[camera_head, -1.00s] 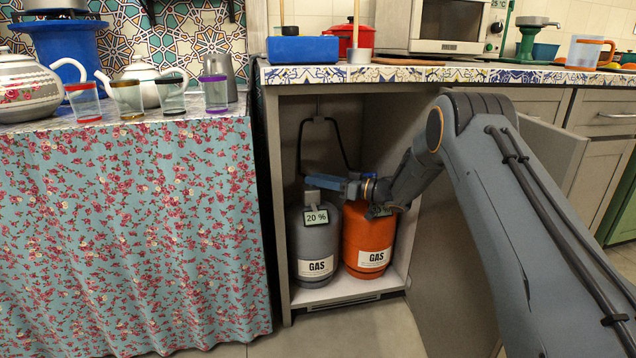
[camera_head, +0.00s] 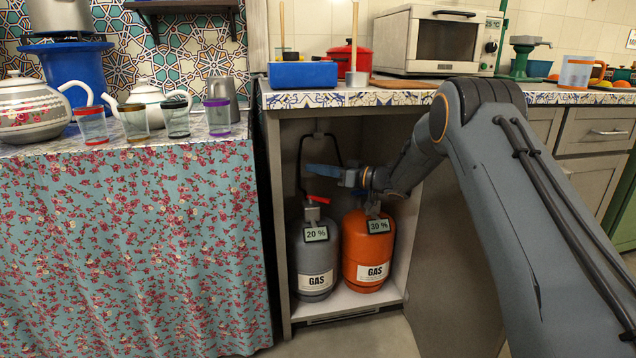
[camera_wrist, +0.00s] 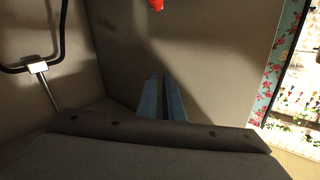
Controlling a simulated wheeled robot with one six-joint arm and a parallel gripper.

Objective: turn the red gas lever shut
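The red gas lever (camera_head: 318,199) sits on top of the grey gas cylinder (camera_head: 314,258) inside the open cabinet. It points out to the right of the valve, roughly level. My gripper (camera_head: 312,170) is above the lever and apart from it, reaching in from the right. In the wrist view, its two blue fingers (camera_wrist: 163,80) lie close side by side with nothing between them, and they look shut. A red tip, likely the lever (camera_wrist: 156,5), shows at the top edge of that view, beyond the fingertips.
An orange gas cylinder (camera_head: 367,250) marked 30 % stands right of the grey one, which is marked 20 %. A black hose (camera_head: 300,160) loops behind. Cabinet walls bound both sides. The open cabinet door (camera_head: 445,290) and the flowered cloth (camera_head: 130,250) flank the opening.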

